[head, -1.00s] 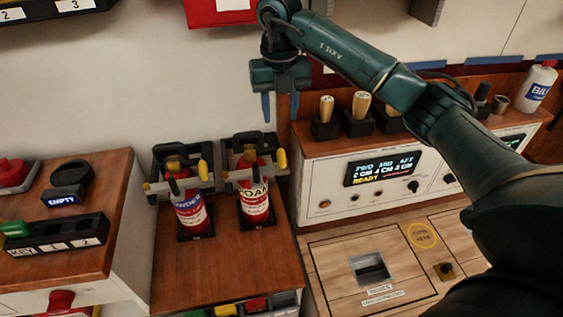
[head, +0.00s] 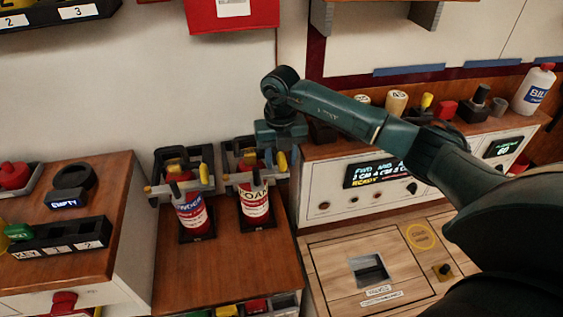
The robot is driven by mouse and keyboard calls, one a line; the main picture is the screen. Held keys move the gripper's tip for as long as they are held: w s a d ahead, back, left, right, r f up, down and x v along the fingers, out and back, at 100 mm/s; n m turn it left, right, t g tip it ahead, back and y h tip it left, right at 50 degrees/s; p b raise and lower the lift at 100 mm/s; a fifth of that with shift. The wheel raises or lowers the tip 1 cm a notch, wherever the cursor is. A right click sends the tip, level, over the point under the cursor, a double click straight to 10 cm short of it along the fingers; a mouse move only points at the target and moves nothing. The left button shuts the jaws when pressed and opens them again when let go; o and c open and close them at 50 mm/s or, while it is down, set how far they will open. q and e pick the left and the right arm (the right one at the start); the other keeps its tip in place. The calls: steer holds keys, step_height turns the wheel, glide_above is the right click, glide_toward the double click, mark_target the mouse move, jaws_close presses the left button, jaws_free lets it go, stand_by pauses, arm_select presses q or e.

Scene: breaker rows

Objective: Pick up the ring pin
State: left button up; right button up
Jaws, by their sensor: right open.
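My right gripper (head: 281,158) is open, pointing down at the right side of the FOAM extinguisher (head: 255,203). Its fingers overlap the dark clamp bracket (head: 235,178) around the extinguisher's top, close to a yellow knob (head: 282,162); contact cannot be told. The POWDER extinguisher (head: 191,212) stands upright to its left, in a similar bracket with a yellow knob (head: 204,173). I cannot make out a ring pin for certain; any small ring at the extinguisher tops is too small or hidden. My left gripper is not in view.
A black key rack (head: 60,238) and a dark round piece over an EMPTY label (head: 68,190) are on the left cabinet. A panel with a READY display (head: 372,174) and several handles stands right, partly behind my arm. The brown top (head: 240,262) before the extinguishers is clear.

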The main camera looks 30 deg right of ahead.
steer(key=shift+c, duration=0.2)
jaws_close()
stand_by(0.3)
